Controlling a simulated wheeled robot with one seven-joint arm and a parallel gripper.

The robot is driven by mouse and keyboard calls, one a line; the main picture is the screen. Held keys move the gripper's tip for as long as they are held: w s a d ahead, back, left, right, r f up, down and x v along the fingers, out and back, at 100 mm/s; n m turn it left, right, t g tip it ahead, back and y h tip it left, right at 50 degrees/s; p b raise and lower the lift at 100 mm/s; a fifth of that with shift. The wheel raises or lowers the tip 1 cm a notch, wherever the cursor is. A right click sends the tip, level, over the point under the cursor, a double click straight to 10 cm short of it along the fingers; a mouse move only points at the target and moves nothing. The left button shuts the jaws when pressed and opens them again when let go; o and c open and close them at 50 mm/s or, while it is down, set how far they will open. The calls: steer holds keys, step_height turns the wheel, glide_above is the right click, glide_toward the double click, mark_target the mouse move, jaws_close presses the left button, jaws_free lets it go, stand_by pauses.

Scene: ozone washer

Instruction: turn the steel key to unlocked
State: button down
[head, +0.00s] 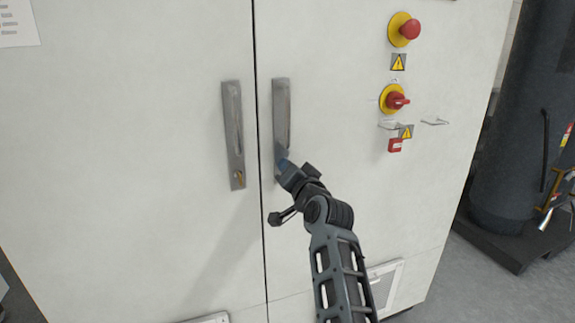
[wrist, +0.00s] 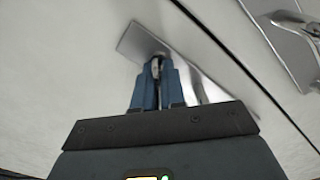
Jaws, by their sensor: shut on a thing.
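My gripper (head: 281,157) is at the lower end of the right door's steel handle plate (head: 281,100). In the wrist view, the blue fingers of my gripper (wrist: 157,72) are shut on a small pale metal piece, the steel key (wrist: 155,66), at the plate (wrist: 138,42). Most of the key is hidden between the fingers, so I cannot tell its turn angle. In the head view the key is hidden behind my gripper.
The left door's handle plate (head: 232,120) has a brass-coloured key (head: 239,178) at its lower end. A red button (head: 409,29), a red rotary switch (head: 397,100) and a red padlock (head: 395,146) are on the right door. A dark tank (head: 525,120) stands at the right.

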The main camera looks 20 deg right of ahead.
steer(key=m+p, duration=0.2)
steer(key=m, duration=0.2)
steer(key=shift+d+m, duration=0.15)
steer(key=shift+m, duration=0.25)
steer(key=shift+d+f+m+p, duration=0.15)
steer(key=shift+m+p, duration=0.5)
steer(key=shift+m, duration=0.55)
steer(key=shift+a+f+m+p, duration=0.15)
steer(key=shift+m+p, duration=0.5)
steer(key=shift+m, duration=0.55)
steer(key=shift+d, duration=0.1)
steer(key=c, duration=1.3)
jaws_free()
steer(key=shift+f, duration=0.1)
steer(key=shift+s, duration=0.1)
steer(key=shift+s, duration=0.3)
steer(key=s, duration=0.7)
steer(key=shift+p, duration=0.35)
